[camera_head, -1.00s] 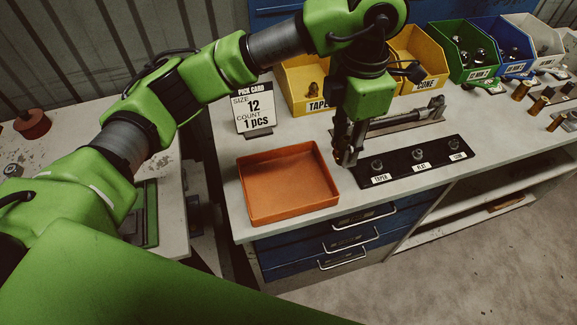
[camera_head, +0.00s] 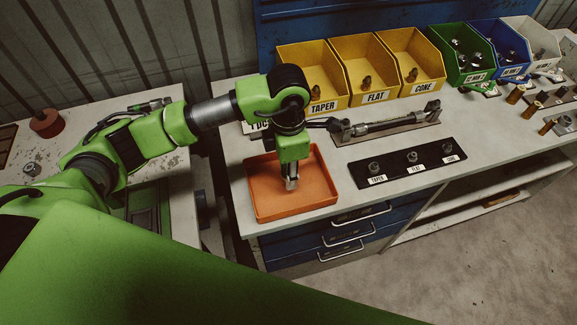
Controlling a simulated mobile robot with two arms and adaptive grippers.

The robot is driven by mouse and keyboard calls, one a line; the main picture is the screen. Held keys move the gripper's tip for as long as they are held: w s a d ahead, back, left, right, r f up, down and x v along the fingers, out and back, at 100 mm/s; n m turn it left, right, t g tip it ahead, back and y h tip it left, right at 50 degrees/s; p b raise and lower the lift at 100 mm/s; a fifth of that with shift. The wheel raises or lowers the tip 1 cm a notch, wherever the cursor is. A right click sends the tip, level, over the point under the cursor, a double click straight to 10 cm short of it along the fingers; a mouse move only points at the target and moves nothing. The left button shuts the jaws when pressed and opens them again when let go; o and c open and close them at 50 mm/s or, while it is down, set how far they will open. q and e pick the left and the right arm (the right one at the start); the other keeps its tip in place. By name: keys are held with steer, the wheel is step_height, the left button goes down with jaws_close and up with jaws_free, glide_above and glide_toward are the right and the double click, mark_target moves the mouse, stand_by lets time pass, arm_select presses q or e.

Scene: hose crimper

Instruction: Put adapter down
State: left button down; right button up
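My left gripper (camera_head: 291,184) points straight down inside the orange tray (camera_head: 265,205), a little right of the tray's middle. Its fingers are small and close together from this angle. I cannot tell whether an adapter is between the fingertips, or whether they touch the tray floor. No loose adapter shows on the visible tray floor. Brass-coloured adapters sit in the yellow TAPER bin (camera_head: 322,107), FLAT bin (camera_head: 376,97) and CONE bin (camera_head: 428,87). My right gripper is not in view.
A black strip (camera_head: 392,170) with three labelled fittings lies right of the tray. Behind it a hose piece (camera_head: 390,124) rests in a holder. The pick card (camera_head: 262,126) is mostly hidden behind my arm. Green, blue and white bins stand at the back right.

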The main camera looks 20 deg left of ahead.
arm_select(q)
steer(key=shift+f, duration=0.2)
steer(key=c, duration=1.6)
jaws_free()
steer(key=shift+r, duration=0.15)
steer(key=shift+w+r, duration=0.1)
steer(key=shift+r, duration=0.1)
step_height(320, 180, up, 11)
steer(key=b, duration=0.3)
steer(key=shift+f, duration=0.1)
steer(key=shift+r, duration=0.4)
